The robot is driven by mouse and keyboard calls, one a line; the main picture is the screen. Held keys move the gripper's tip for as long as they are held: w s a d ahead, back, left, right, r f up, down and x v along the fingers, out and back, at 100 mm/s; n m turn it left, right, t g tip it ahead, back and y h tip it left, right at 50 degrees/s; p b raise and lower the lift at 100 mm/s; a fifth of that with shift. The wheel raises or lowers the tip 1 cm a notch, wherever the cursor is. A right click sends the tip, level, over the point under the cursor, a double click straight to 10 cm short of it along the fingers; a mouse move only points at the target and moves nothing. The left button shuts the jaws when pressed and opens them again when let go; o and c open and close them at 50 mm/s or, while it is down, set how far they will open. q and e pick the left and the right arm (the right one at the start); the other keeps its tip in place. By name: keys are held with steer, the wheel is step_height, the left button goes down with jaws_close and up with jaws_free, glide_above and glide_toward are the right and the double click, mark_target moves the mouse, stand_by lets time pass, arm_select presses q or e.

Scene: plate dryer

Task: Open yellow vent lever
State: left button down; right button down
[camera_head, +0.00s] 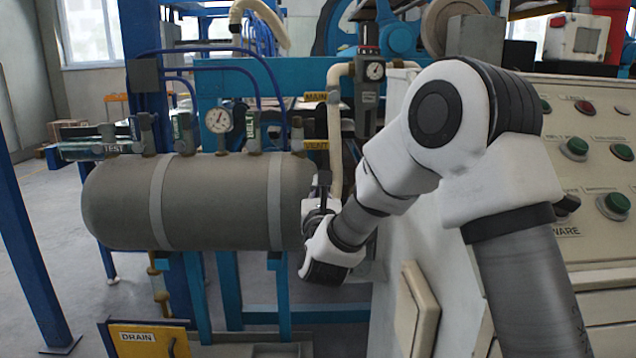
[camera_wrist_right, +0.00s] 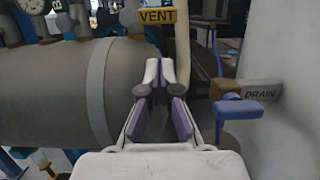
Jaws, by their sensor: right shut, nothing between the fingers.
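The yellow VENT label (camera_head: 316,145) sits at the right end of the grey tank (camera_head: 220,205). It also shows at the top of the right wrist view (camera_wrist_right: 157,16). My right gripper (camera_head: 323,180) is in front of the tank's right end, just below the label. In the right wrist view its fingers (camera_wrist_right: 160,72) are together with nothing between them, pointing up toward the label. Whether they touch anything behind is hidden. My left gripper is not in view.
A blue-handled valve (camera_wrist_right: 238,110) beside a DRAIN label (camera_wrist_right: 261,93) stands right of the fingers. Valves and a gauge (camera_head: 218,121) line the tank's top. A control panel (camera_head: 590,160) stands at the right. Open floor lies at the left.

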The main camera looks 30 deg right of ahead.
mark_target(310, 145)
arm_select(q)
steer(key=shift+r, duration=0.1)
arm_select(e)
steer(key=x, duration=1)
steer(key=shift+w+b, duration=0.1)
steer(key=shift+b, duration=0.3)
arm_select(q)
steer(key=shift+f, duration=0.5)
